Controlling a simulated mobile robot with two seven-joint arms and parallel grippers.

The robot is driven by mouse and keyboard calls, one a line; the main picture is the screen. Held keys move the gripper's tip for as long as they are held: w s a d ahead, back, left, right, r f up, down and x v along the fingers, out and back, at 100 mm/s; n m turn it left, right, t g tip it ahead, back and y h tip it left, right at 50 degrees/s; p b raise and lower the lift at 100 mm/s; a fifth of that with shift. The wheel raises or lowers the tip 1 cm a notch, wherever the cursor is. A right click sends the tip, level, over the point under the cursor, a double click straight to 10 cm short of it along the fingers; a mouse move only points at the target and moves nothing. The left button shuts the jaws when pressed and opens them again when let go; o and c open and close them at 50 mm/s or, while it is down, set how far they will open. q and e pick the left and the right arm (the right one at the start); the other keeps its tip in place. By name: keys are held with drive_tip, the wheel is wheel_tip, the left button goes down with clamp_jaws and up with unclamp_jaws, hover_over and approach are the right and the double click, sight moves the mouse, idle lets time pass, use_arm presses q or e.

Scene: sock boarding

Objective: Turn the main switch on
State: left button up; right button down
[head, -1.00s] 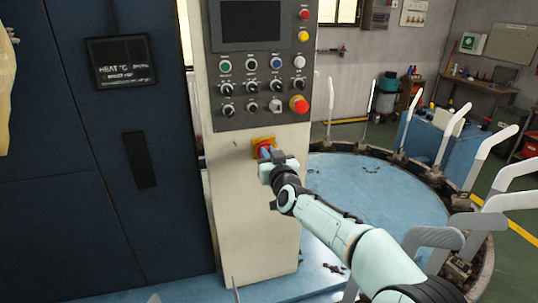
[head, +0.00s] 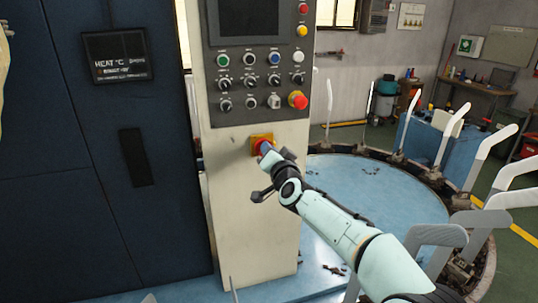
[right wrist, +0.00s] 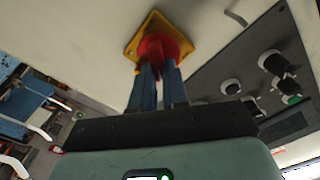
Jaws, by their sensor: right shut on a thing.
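The main switch (head: 262,141) is a red rotary knob on a yellow square plate, low on the front of the pale control column. It also shows in the right wrist view (right wrist: 160,45), where its yellow plate looks tilted with the camera. My right gripper (head: 266,151) is at the switch, its blue fingers shut on the red knob. In the right wrist view the two fingers (right wrist: 158,80) reach up on either side of the knob's grip. The fingers partly hide the knob in both views. My left gripper is not in view.
Above the switch is a dark panel with several buttons, knobs and a red emergency stop (head: 298,100). A dark blue cabinet (head: 90,200) stands at left. A round blue table (head: 380,190) ringed with pale upright forms (head: 450,130) stands at right, behind my right arm.

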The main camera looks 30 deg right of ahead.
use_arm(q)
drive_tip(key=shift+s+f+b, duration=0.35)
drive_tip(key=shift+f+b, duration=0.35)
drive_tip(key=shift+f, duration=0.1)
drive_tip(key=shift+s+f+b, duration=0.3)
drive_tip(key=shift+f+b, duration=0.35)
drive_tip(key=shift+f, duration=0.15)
use_arm(e)
drive_tip(key=shift+d+f+m, duration=0.15)
drive_tip(key=shift+f+m, duration=0.05)
drive_tip(key=shift+m, duration=2.3)
drive_tip(key=shift+d+f+m, duration=0.1)
drive_tip(key=shift+f+m, duration=0.05)
drive_tip(key=shift+m, duration=2.35)
drive_tip(key=c, duration=1.1)
unclamp_jaws()
drive_tip(key=shift+c, duration=0.2)
drive_tip(key=shift+s, duration=0.2)
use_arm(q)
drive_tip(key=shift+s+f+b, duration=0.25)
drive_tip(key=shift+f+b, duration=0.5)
use_arm(e)
drive_tip(key=v, duration=1.3)
